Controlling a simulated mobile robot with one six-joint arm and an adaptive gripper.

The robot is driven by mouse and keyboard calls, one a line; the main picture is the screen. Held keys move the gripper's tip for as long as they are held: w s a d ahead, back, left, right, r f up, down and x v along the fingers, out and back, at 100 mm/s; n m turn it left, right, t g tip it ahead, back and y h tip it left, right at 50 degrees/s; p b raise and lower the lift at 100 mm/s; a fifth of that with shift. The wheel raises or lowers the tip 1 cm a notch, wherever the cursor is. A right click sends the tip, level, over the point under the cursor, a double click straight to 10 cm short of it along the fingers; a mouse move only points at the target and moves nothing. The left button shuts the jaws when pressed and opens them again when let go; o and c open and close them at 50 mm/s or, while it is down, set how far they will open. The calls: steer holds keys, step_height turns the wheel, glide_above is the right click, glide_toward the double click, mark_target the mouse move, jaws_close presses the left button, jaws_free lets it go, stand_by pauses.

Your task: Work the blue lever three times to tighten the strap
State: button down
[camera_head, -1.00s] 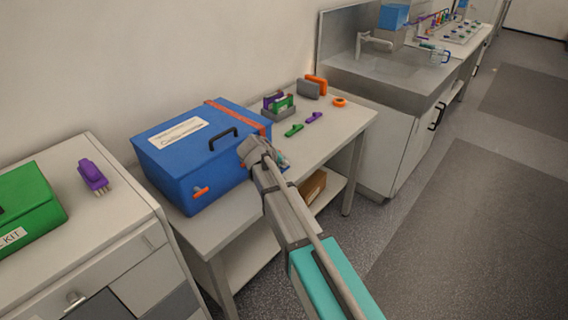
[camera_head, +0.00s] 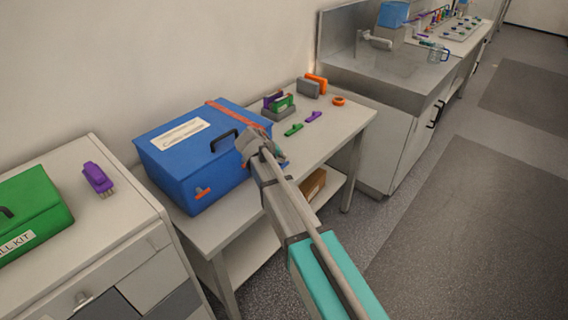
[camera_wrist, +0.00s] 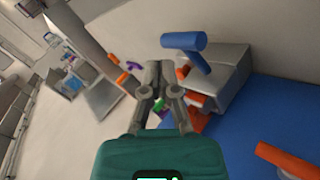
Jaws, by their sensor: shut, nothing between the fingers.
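The blue box (camera_head: 185,165) stands on the table, with an orange strap (camera_head: 232,112) over its lid. In the wrist view, the blue lever (camera_wrist: 184,41) sticks up from a grey ratchet block (camera_wrist: 222,82) on the box. My gripper (camera_wrist: 158,72) is shut and empty. In the picture it is just left of the lever and ratchet block, with a visible gap to the lever. In the head view, my gripper end (camera_head: 265,150) is at the box's right side, and my arm hides the lever and ratchet there.
A black handle (camera_head: 223,139) rises from the lid, and an orange latch (camera_head: 202,193) is on the box front. Green (camera_head: 293,129) and purple (camera_head: 314,116) clips lie right of the box. A green kit box (camera_head: 35,215) and a purple tool (camera_head: 98,178) are at left.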

steer(key=shift+r, duration=0.15)
steer(key=shift+w+a+r+p, duration=0.15)
steer(key=shift+r+p, duration=0.65)
steer(key=shift+w+a+r+p, duration=0.1)
steer(key=shift+a+r+p, duration=0.1)
steer(key=shift+r+p, duration=0.6)
steer(key=shift+w+a+r+p, duration=0.15)
steer(key=shift+r+p, duration=0.6)
steer(key=shift+p, duration=0.1)
steer(key=shift+s+d+f, duration=0.1)
steer(key=s+d+f+m+g+y, duration=0.2)
steer(key=s+d+g+y, duration=0.1)
steer(key=s+d, duration=0.8)
steer(key=s+d+f+m+g+y, duration=0.2)
steer(key=s+d+m+g+y, duration=0.1)
steer(key=s+d, duration=0.9)
steer(key=shift+s+d+f+g, duration=0.2)
steer(key=shift+s+f+g, duration=0.2)
steer(key=shift+s, duration=0.9)
